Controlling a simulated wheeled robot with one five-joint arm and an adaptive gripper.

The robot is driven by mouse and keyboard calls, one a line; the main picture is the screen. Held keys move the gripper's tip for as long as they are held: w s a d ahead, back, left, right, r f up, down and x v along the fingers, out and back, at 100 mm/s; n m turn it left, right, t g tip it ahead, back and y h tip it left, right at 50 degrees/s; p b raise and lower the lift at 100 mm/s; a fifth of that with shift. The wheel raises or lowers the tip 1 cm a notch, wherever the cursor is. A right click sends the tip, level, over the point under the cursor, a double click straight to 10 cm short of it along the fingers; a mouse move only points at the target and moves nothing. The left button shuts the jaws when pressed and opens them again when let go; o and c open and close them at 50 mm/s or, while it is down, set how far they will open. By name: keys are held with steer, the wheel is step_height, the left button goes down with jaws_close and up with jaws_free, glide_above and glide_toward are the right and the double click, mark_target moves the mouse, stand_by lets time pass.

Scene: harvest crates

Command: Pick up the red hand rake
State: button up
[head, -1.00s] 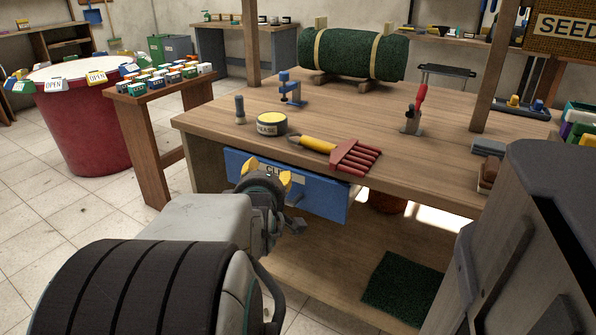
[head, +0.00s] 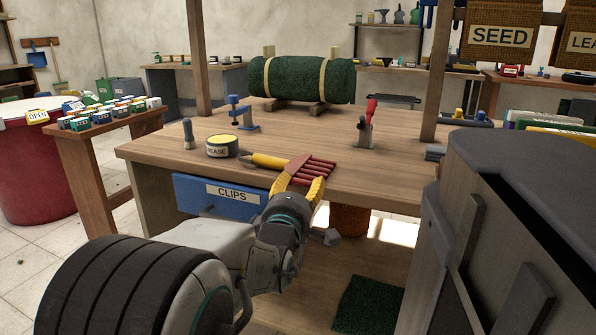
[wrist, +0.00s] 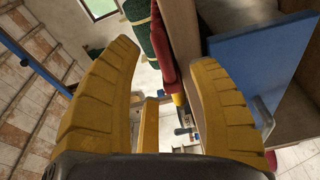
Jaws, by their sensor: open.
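The red hand rake (head: 309,168) lies on the wooden workbench near its front edge, red tines to the right and yellow handle to the left. My gripper (head: 299,187) is at the bench's front edge, just in front of the rake's head. Its yellow fingers are open and hide part of the rake in the head view. In the wrist view the fingers of my gripper (wrist: 165,60) are spread, with the red part of the rake (wrist: 166,58) beyond and between them. I cannot tell whether a finger touches it.
A grease tin (head: 222,147) and a dark upright cylinder (head: 188,133) stand left of the rake. A blue clamp (head: 240,115) and a red-handled tool (head: 368,120) stand behind. A blue CLIPS drawer (head: 222,194) is below the bench top.

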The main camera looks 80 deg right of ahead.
mark_target(303, 182)
steer(key=shift+d+f+b, duration=0.25)
steer(key=shift+d+b, duration=0.3)
steer(key=shift+d, duration=0.6)
steer(key=shift+d+r+b, duration=0.25)
steer(key=shift+d+b, duration=0.35)
steer(key=shift+d, duration=0.15)
steer(key=shift+c, duration=0.2)
jaws_close()
